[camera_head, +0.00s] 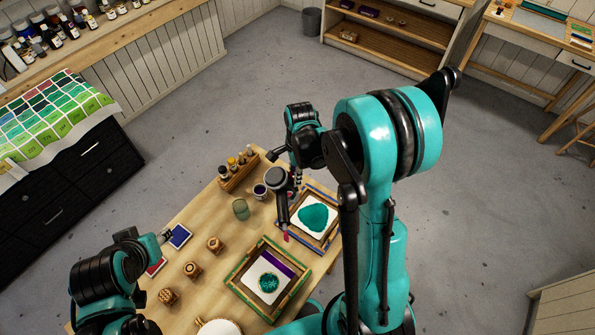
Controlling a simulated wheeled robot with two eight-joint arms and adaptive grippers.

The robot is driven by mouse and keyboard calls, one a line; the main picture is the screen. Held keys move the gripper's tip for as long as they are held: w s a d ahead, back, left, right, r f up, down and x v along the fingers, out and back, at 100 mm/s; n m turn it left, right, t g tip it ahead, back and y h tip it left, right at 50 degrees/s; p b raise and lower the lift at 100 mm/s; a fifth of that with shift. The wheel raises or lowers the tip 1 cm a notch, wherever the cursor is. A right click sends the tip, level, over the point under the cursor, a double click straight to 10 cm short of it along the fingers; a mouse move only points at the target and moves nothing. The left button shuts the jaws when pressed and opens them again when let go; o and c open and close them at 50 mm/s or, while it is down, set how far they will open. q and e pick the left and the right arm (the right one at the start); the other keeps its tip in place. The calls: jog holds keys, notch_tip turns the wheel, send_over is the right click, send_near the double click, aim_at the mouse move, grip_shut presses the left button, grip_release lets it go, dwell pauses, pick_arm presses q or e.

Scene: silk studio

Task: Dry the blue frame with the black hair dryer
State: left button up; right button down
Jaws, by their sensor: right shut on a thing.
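The blue frame (322,191) lies on the wooden table, with white silk (301,227) bearing a teal painted patch (314,217). My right gripper (293,176) is shut on the black hair dryer (279,188) and holds it at the frame's upper left side. The dryer's round body is up and its narrow part points down the picture. My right arm covers the frame's right edge. My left gripper (166,237) is at the table's left edge beside a blue card (180,236); its fingers are too small to read.
A green frame (241,290) with painted silk lies below the blue frame. A glass (240,209), a dark jar (260,191), a bottle rack (238,177), several wooden stamps (192,269) and a white bowl (219,327) stand on the table.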

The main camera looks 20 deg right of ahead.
aim_at(285, 185)
jog(key=shift+s+a+p, duration=0.15)
jog(key=shift+s+a, duration=0.3)
jog(key=shift+a, duration=0.35)
jog(key=shift+s+a+p, duration=0.1)
jog(key=shift+s+a, duration=0.4)
jog(key=shift+a, duration=0.25)
jog(key=shift+s+a+p, duration=0.15)
jog(key=shift+s+a, duration=0.3)
jog(key=shift+a, duration=0.35)
jog(key=shift+s+d, duration=2)
jog(key=shift+s, duration=1.25)
jog(key=w+d+b, duration=0.2)
jog(key=w+d, duration=0.2)
jog(key=d, duration=0.2)
jog(key=shift+d, duration=0.3)
jog(key=shift+s, duration=0.1)
